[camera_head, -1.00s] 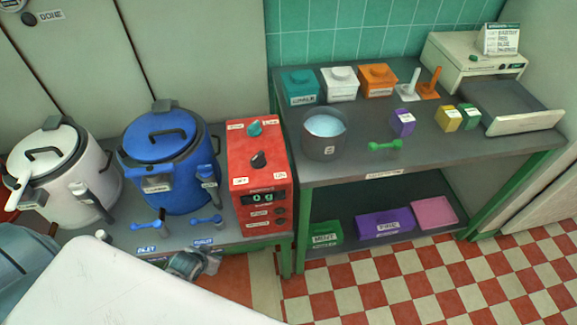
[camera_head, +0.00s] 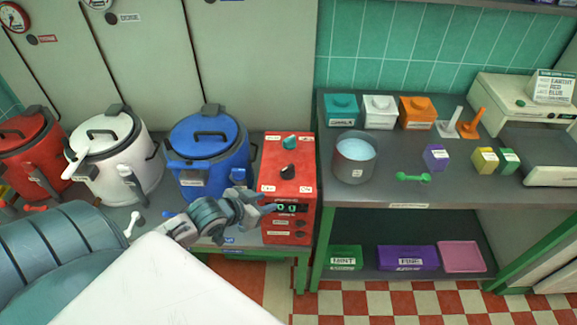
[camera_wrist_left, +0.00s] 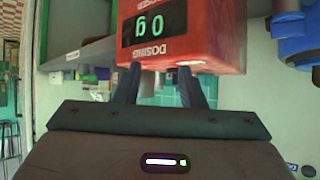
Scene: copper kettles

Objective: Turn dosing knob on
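The red dosing box (camera_head: 289,180) stands at the right end of the left bench. Its sloped top has a teal knob (camera_head: 290,142) and a black knob (camera_head: 288,171); their labels are too small to read. Its front has a display (camera_head: 290,208); in the left wrist view, upside down, the display (camera_wrist_left: 150,27) reads 0 g with DOSING beside it. My left gripper (camera_head: 268,205) is at the box's front, close to the display. In the left wrist view its two fingers (camera_wrist_left: 160,72) are apart with nothing between them. The knobs are hidden there. My right gripper is not in view.
A blue kettle (camera_head: 209,155), a white kettle (camera_head: 112,160) and a red kettle (camera_head: 30,150) stand left of the box. The right bench (camera_head: 400,190) holds a grey pot (camera_head: 354,165), a green tool (camera_head: 411,177) and several small coloured boxes. Space above the box is clear.

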